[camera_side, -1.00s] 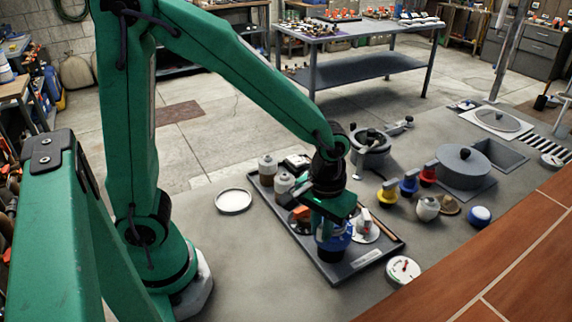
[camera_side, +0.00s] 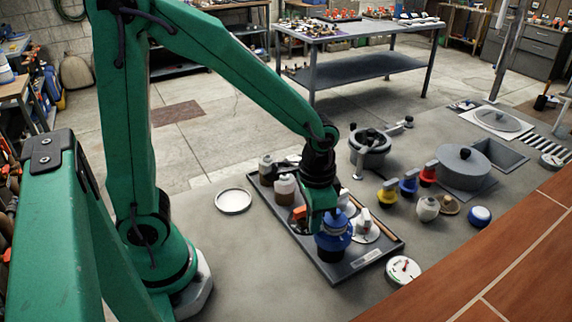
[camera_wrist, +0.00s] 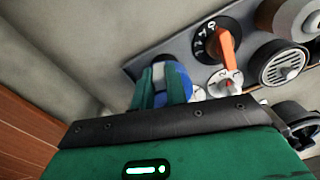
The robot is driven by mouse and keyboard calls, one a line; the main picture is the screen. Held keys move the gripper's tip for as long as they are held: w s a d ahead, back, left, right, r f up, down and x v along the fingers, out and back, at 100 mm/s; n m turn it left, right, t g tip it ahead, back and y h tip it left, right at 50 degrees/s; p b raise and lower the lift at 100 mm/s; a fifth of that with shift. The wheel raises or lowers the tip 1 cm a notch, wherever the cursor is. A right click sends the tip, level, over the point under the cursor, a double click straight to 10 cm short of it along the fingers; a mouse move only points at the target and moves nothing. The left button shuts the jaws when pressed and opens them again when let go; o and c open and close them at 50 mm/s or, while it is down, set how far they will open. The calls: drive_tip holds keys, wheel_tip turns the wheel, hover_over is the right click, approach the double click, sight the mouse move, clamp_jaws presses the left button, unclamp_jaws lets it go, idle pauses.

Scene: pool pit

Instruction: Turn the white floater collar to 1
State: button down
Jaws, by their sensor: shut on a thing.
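A blue floater (camera_side: 333,243) with a dark base stands in the tray (camera_side: 338,278) at its front end. A pale part shows at its top. My gripper (camera_side: 327,218) is over it, fingers down. In the wrist view, my gripper (camera_wrist: 166,84) is shut on this blue-and-white floater (camera_wrist: 174,78). The fingers cover much of its top, so I cannot read a collar setting on it. Beyond that is a black numbered dial (camera_wrist: 206,45) with an orange pointer.
White-topped jars (camera_side: 284,188) fill the tray's rear. Yellow (camera_side: 387,193), blue (camera_side: 409,184) and red (camera_side: 428,174) knobbed pieces stand to the right. A round gauge (camera_side: 403,269) lies beside the tray's front right.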

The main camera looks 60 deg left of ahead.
idle(0.4)
drive_tip(key=c, duration=1.4)
unclamp_jaws()
drive_tip(key=shift+r, duration=0.15)
drive_tip(key=shift+r, duration=3.8)
drive_tip(key=shift+a, duration=0.1)
